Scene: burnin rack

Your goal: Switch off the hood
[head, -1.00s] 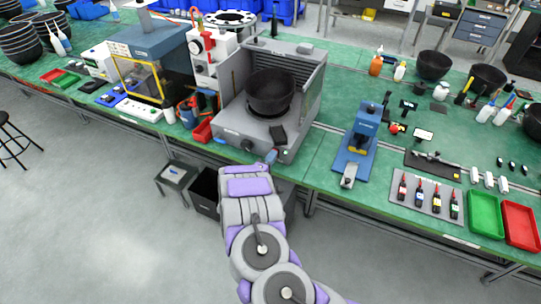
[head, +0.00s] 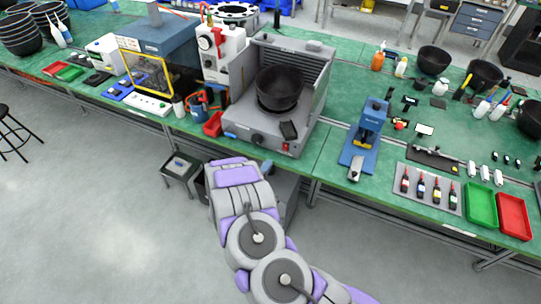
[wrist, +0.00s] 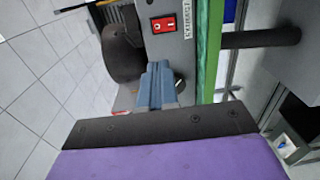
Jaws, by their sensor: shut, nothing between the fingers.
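The grey hood (head: 318,85) stands on the green bench with a black pot (head: 278,88) inside it. Its front panel has a round knob (head: 257,138) and a red switch (head: 285,146) at the right. In the wrist view the red rocker switch (wrist: 163,24) shows markings on a grey panel; I cannot tell which side is pressed. My gripper (wrist: 160,68) shows as blue-grey fingers, shut and empty, in front of the panel and apart from the switch in the picture. The fingers partly cover the knob (wrist: 180,85). In the head view my arm hides the fingers.
A black object (head: 289,130) lies on the hood's front ledge. A small stool (head: 181,168) is under the bench edge. The floor in front is clear.

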